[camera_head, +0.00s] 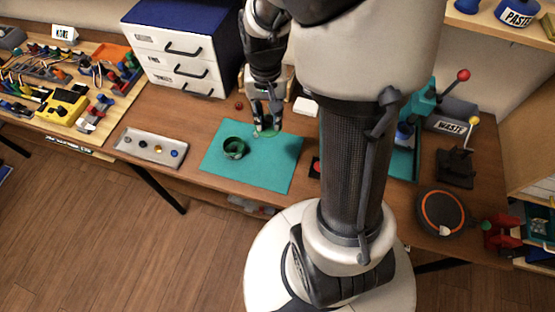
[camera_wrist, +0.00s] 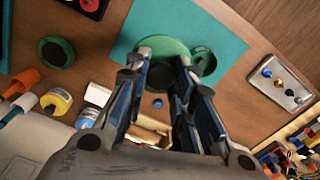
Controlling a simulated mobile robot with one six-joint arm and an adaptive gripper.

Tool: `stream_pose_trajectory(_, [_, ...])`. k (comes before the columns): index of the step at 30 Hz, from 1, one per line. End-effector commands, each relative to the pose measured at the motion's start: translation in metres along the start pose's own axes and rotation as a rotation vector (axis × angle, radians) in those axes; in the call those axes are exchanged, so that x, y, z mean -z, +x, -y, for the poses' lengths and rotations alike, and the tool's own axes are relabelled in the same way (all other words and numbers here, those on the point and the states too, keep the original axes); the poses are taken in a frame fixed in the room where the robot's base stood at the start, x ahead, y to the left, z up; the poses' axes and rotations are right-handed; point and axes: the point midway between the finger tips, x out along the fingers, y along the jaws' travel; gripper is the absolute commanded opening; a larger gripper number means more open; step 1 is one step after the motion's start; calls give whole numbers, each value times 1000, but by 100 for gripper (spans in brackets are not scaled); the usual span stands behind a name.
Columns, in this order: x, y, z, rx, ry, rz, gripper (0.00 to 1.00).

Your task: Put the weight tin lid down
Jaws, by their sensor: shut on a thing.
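The weight tin lid is a round green disc (camera_wrist: 165,48) with a dark centre, held between the fingertips of my gripper (camera_wrist: 160,62). In the head view the lid (camera_head: 264,133) is a small green disc under my gripper (camera_head: 264,126), over the back part of the teal mat (camera_head: 270,172). I cannot tell whether it touches the mat. The open green tin (camera_head: 235,148) stands on the mat, left of and in front of the lid. In the wrist view the tin (camera_wrist: 204,64) shows just right of the lid, partly behind a finger.
A grey tray (camera_head: 151,148) with small knobs lies left of the mat. A drawer cabinet (camera_head: 180,60) stands behind. In the wrist view a dark green round object (camera_wrist: 57,51) lies left of the mat (camera_wrist: 130,35). The mat's front is clear.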

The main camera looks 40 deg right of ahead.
Motion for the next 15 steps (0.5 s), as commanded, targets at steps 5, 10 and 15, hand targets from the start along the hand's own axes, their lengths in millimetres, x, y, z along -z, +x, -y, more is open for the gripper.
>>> stream_pose_trajectory(5, [-2, 46, 0, -2, 0, 7, 1])
stream_pose_trajectory(10, [-2, 93, 0, -2, 0, 7, 1])
stream_pose_trajectory(15, [-2, 132, 0, -2, 0, 5, 1])
